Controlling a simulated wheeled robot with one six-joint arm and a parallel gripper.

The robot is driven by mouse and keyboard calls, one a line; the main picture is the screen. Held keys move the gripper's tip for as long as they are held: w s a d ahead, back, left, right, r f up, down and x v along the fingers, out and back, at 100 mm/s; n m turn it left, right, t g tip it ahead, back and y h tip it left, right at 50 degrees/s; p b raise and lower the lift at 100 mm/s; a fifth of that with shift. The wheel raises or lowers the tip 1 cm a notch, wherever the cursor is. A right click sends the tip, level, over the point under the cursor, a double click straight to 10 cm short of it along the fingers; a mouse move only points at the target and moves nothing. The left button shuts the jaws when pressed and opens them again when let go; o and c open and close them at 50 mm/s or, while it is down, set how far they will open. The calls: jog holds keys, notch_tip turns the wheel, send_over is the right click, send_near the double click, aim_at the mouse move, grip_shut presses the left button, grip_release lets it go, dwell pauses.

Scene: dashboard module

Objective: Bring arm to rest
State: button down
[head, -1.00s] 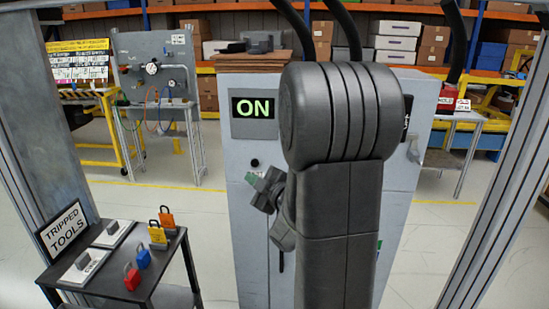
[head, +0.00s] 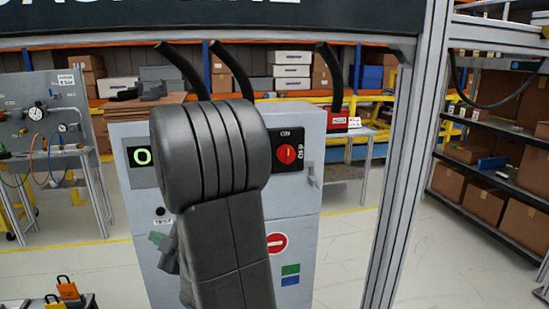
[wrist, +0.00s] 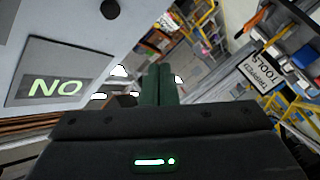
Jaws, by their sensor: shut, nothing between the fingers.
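My gripper (wrist: 157,85) shows in the wrist view with its two green fingers together and nothing between them. In the head view the green fingertips of my gripper (head: 157,238) show at the left of my dark arm, in front of the grey cabinet (head: 295,215). My arm stands bent in front of the cabinet and hides much of its front. Whether the gripper touches the cabinet cannot be told.
The cabinet has a lit display (head: 142,157), partly hidden, which shows upside down in the wrist view (wrist: 58,84). A red rotary switch (head: 287,154) is on its right. A metal post (head: 395,190) and a shelf rack (head: 500,170) stand right. Tagged padlocks (head: 66,288) are bottom left.

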jog(key=shift+s+d, duration=0.1)
jog(key=shift+s, duration=0.2)
jog(key=shift+w, duration=0.1)
jog(key=w, duration=0.2)
jog(key=w+a+b, duration=0.1)
jog(key=w, duration=0.2)
jog(key=shift+a+f, duration=0.15)
jog(key=shift+f, duration=0.05)
jog(key=shift+b, duration=0.45)
